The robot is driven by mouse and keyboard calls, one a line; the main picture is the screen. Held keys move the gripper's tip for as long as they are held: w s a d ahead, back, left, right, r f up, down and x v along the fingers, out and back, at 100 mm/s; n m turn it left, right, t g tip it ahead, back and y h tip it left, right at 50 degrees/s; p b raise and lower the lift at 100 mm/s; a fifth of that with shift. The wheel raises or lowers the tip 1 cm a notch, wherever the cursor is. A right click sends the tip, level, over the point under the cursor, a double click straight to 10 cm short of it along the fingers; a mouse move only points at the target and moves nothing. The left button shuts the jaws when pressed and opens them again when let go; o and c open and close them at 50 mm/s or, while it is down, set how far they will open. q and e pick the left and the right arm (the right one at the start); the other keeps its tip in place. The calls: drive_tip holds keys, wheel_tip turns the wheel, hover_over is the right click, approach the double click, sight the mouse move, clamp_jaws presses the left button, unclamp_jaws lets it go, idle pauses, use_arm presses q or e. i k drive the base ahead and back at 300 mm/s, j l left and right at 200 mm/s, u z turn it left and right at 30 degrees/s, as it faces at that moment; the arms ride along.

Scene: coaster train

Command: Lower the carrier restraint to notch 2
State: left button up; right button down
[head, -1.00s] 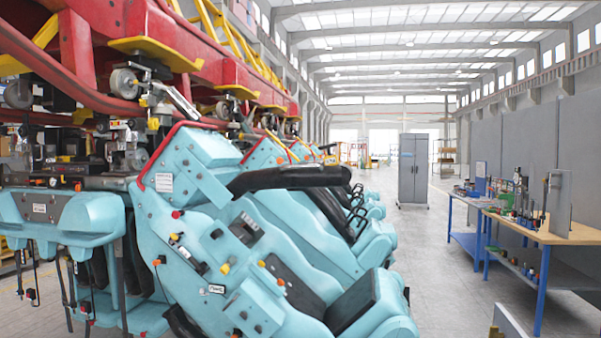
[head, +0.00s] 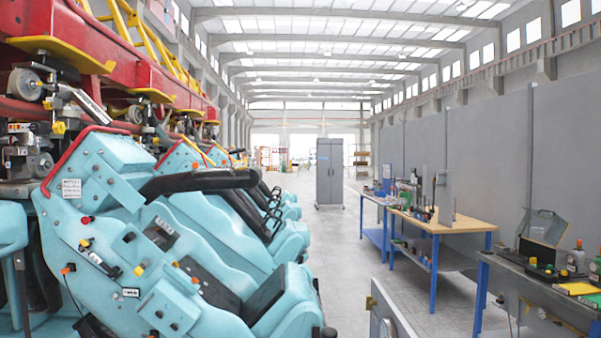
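The turquoise carrier (head: 110,240) of the coaster train fills the left half of the head view, hanging under the red track (head: 175,85). A black padded restraint bar (head: 200,182) reaches out to the right from the top of the nearest seat, roughly level. Black seat pads (head: 210,288) show below it. Behind it are more turquoise seats with black grab handles (head: 272,218). I cannot read any notch marking on the restraint. Neither of my grippers is in view.
A workbench with a wooden top (head: 445,224) and a nearer dark bench (head: 540,275) with an open case (head: 541,226) stand along the right wall. A grey cabinet (head: 329,172) stands farther back.

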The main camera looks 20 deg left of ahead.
sight(223, 178)
drive_tip(key=i+j+z, duration=0.2)
drive_tip(key=j, duration=0.3)
drive_tip(key=i+j+z, duration=0.25)
drive_tip(key=j, duration=0.3)
drive_tip(key=j+z, duration=0.2)
drive_tip(key=j, duration=0.3)
drive_tip(key=j+z, duration=0.25)
drive_tip(key=j, duration=0.3)
